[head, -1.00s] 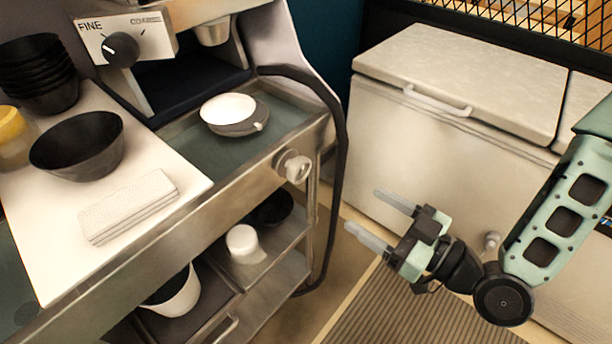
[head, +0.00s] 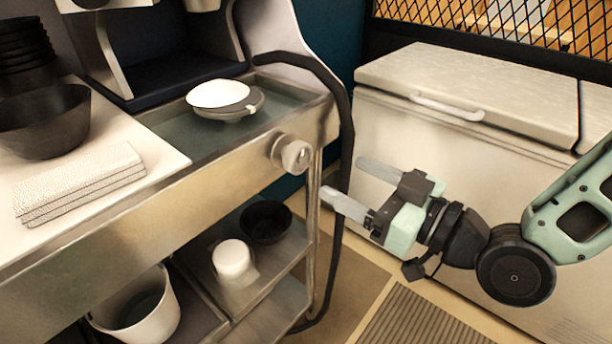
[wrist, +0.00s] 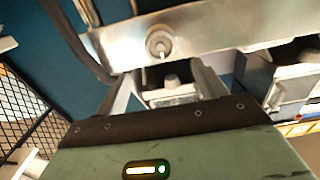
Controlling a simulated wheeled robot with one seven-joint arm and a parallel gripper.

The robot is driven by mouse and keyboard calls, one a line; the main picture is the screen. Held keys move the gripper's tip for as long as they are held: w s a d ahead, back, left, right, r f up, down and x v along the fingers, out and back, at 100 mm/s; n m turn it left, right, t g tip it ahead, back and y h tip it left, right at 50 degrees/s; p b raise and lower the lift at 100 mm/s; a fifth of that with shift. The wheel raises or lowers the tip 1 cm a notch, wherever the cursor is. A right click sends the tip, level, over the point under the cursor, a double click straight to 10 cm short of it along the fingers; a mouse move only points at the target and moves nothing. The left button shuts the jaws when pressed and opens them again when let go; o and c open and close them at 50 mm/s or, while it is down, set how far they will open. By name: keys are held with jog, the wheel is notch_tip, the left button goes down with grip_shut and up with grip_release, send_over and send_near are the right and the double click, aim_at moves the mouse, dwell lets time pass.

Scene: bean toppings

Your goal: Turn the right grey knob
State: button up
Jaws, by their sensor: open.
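The grey knob (head: 293,154) sticks out from the front metal face of the cart near its right end. In the wrist view the knob (wrist: 160,42) shows ahead of the fingers, a little above the middle of the gap between them. My gripper (head: 352,187) is open and empty. In the head view it is to the right of the knob and a little lower, with its fingers pointing left. The fingers are apart from the knob. In the wrist view my gripper (wrist: 166,82) has its two fingers spread wide.
A black hose (head: 345,130) hangs by the cart's right end, close to my gripper. A saucer with a white dish (head: 218,93) sits on the cart top. Lower shelves hold a white cup (head: 232,258) and a black bowl (head: 267,221). A white freezer (head: 460,130) stands behind my arm.

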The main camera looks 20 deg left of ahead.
aim_at(303, 158)
jog(key=x, duration=0.9)
jog(key=shift+a, duration=0.15)
jog(key=c, duration=0.9)
